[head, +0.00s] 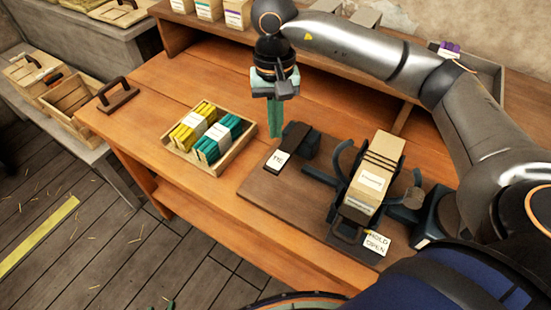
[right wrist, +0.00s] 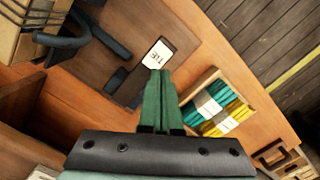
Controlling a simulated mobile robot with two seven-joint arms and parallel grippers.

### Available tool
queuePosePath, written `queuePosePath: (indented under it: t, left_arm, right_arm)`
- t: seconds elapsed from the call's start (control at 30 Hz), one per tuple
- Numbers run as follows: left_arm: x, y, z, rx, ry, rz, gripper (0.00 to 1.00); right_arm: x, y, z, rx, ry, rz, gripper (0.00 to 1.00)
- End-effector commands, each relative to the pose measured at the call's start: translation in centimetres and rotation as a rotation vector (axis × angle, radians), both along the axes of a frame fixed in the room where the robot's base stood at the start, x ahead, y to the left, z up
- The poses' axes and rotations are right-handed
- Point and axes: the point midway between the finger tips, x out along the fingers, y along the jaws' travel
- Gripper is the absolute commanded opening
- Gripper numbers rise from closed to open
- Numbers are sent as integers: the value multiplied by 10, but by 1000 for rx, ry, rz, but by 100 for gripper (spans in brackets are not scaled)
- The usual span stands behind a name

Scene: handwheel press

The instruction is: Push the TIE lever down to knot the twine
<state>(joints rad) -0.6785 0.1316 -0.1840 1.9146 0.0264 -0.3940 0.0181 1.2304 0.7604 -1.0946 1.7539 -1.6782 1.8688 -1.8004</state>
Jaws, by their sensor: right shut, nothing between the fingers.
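The TIE lever (head: 295,138) is a dark bar with a white TIE label at its near end, on the left of the press's wooden base (head: 262,192). It also shows in the right wrist view (right wrist: 128,85). My right gripper (head: 275,134) points down with its green fingers shut and empty, above and a little behind the lever; I see no contact. In the right wrist view its fingertips (right wrist: 159,74) overlap the label's lower edge. The press holds a paper-wrapped bundle (head: 375,165) with dark bands across its top. My left gripper is out of view.
A wooden tray (head: 196,163) of yellow and teal bundles stands left of the press. A HOLD OPEN card (head: 377,243) lies at the press's front right. A dark handle (head: 118,95) is at the table's left end. A raised shelf with boxes runs along the back.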

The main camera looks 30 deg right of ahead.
Motion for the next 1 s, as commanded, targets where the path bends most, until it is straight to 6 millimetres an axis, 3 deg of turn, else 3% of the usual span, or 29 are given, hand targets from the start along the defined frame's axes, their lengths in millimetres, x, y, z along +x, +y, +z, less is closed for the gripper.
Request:
queuePosePath:
  t: [0.27,0.8,1.0]
  left_arm:
    - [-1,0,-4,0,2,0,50]
    - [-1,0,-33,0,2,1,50]
    - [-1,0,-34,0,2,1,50]
  right_arm:
    - [-1,1,-6,3,2,-1,0]
    - [-6,3,-65,4,0,-1,0]
    - [-7,4,-70,5,0,-1,0]
